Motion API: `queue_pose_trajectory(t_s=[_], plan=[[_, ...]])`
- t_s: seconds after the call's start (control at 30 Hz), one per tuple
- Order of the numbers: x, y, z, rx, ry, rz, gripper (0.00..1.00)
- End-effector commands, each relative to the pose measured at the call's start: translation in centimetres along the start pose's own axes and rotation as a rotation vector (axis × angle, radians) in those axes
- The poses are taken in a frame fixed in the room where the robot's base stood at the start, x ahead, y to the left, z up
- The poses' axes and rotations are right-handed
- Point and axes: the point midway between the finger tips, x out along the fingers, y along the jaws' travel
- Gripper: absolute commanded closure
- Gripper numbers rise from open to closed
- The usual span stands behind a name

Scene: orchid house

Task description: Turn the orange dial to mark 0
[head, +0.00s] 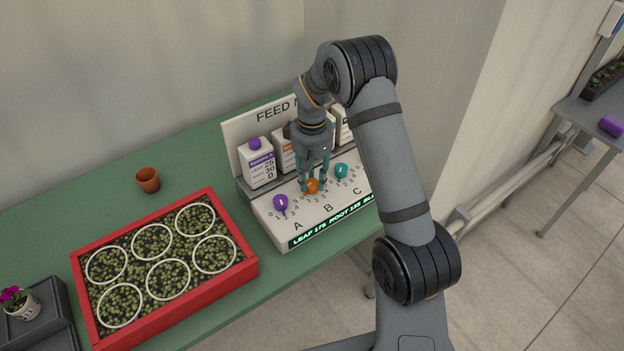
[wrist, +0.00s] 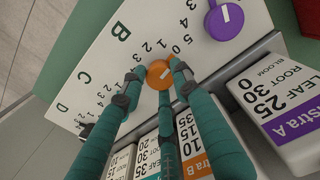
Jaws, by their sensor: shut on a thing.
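The orange dial (head: 312,186) sits on the sloping front of the white feed panel (head: 272,207), above the letter B. I cannot tell surely which number the line points at. My gripper (head: 313,188) reaches down over the panel and is shut on the dial; its fingertips (wrist: 157,78) are around it in the wrist view.
A purple dial (head: 280,203) stands to the left and a teal dial (head: 341,170) to the right, both close to my fingers. White cartons (head: 258,163) stand behind the dials. A red-framed plant tray (head: 252,264) and small pot (head: 148,180) are on the green table.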

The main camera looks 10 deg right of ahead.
Motion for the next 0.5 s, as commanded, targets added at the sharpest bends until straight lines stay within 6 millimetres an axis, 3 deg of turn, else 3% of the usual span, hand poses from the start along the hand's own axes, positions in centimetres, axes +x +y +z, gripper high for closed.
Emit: queue_pose_trajectory(t_s=[0.23, 0.27, 0.5], plan=[[-0.03, -0.02, -0.01, 0.004, 0.0, -0.001, 0.96], [-0.03, -0.02, -0.01, 0.003, 0.0, -0.001, 0.69], [-0.02, -0.01, -0.01, 0.002, 0.0, -0.001, 0.54]])
